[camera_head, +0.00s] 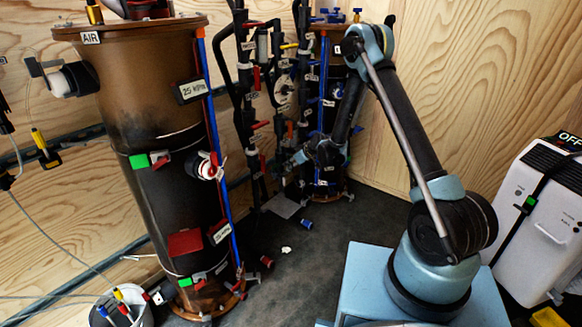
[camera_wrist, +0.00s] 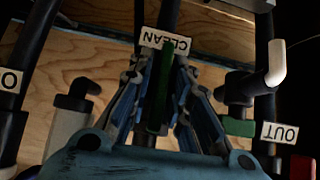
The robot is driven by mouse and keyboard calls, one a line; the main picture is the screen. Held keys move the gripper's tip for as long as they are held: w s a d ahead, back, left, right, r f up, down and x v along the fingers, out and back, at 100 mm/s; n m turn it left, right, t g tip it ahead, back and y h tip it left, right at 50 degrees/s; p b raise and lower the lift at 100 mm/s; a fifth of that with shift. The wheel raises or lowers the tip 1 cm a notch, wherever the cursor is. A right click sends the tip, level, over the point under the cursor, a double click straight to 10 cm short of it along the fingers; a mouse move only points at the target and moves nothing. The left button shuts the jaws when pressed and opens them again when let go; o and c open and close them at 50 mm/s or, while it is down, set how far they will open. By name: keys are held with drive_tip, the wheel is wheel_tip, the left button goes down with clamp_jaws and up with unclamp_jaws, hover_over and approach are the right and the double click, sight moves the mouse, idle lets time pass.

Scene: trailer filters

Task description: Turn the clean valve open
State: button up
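The clean valve's green handle (camera_wrist: 163,90) stands upright in the middle of the wrist view, just below the upside-down label CLEAN (camera_wrist: 166,40). My gripper (camera_wrist: 164,72) has one finger on each side of this handle, with the tips drawn in close to it. Whether the fingers press on the handle or leave a narrow gap is not clear. The valve body behind the handle is mostly hidden. In the head view my gripper (camera_head: 298,157) is small and dark among the pipes at the back, and the handle cannot be picked out there.
The OUT label (camera_wrist: 281,133) sits right of my gripper, near another green valve part (camera_wrist: 239,127) and a pale elbow pipe (camera_wrist: 277,62). A dark pipe labelled O (camera_wrist: 10,83) stands at left. The brown AIR tank (camera_head: 150,100) is at left in the head view. Floor between is mostly clear.

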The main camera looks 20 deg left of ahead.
drive_tip(key=shift+r, duration=0.1)
drive_tip(key=v, duration=1.1)
drive_tip(key=shift+d+r, duration=0.2)
drive_tip(key=shift+d, duration=0.15)
drive_tip(key=shift+s+r, duration=0.1)
drive_tip(key=s+d+r+m+h, duration=0.25)
drive_tip(key=s+d+r, duration=0.35)
drive_tip(key=d+r, duration=0.5)
drive_tip(key=s+d+r+m+h, duration=0.2)
drive_tip(key=s+d+r+m, duration=0.35)
drive_tip(key=d, duration=0.95)
drive_tip(key=s+d+m+h, duration=0.2)
drive_tip(key=s+d, duration=0.7)
drive_tip(key=s, duration=0.4)
drive_tip(key=s+d+m+g+h, duration=0.1)
drive_tip(key=s+d+m, duration=0.2)
drive_tip(key=s+d, duration=0.6)
drive_tip(key=s, duration=0.5)
drive_tip(key=shift+s+d+f+h, duration=0.2)
drive_tip(key=shift+d+f+h, duration=0.1)
drive_tip(key=shift+d+h, duration=0.1)
